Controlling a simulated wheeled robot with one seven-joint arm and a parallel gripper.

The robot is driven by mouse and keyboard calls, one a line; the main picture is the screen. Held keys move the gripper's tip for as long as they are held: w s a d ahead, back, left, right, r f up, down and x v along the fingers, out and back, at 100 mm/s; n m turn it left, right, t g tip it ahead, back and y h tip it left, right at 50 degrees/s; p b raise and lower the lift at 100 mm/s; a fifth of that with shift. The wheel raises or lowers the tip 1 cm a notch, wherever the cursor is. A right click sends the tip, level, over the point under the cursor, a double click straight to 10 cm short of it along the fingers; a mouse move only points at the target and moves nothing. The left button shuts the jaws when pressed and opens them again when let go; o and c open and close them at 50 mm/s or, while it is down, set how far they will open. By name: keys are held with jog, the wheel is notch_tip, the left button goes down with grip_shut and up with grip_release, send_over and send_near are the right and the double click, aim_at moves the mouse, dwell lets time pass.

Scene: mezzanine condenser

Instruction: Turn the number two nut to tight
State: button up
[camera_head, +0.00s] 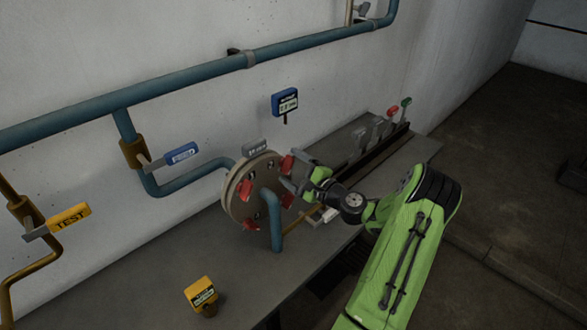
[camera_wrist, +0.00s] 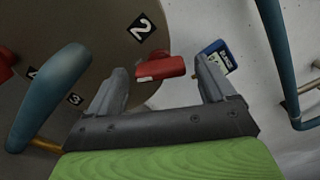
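A round grey-brown flange (camera_head: 232,203) with several red nuts around its face stands on the bench. The number two nut (camera_wrist: 160,68) is a red block below the black "2" label (camera_wrist: 141,27) in the wrist view. In the head view a red nut (camera_head: 287,163) shows at the flange's upper right, beside my gripper (camera_head: 293,176). In the wrist view my gripper (camera_wrist: 160,80) is open, its fingers apart on either side of the number two nut. I see gaps between the nut and both fingers. Whether the nut is tight cannot be told.
A blue pipe (camera_head: 276,225) comes out of the flange's front, close to my gripper. It also shows at left in the wrist view (camera_wrist: 48,95). A blue gauge (camera_head: 285,101) stands behind. A yellow display (camera_head: 200,292) stands on the bench (camera_head: 120,295), which has bare room around it.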

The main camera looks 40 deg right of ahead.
jog(key=s+b, duration=0.1)
jog(key=s, duration=1.4)
jog(key=shift+s+d, duration=0.2)
jog(key=shift+s, duration=0.2)
jog(key=shift+w, duration=0.1)
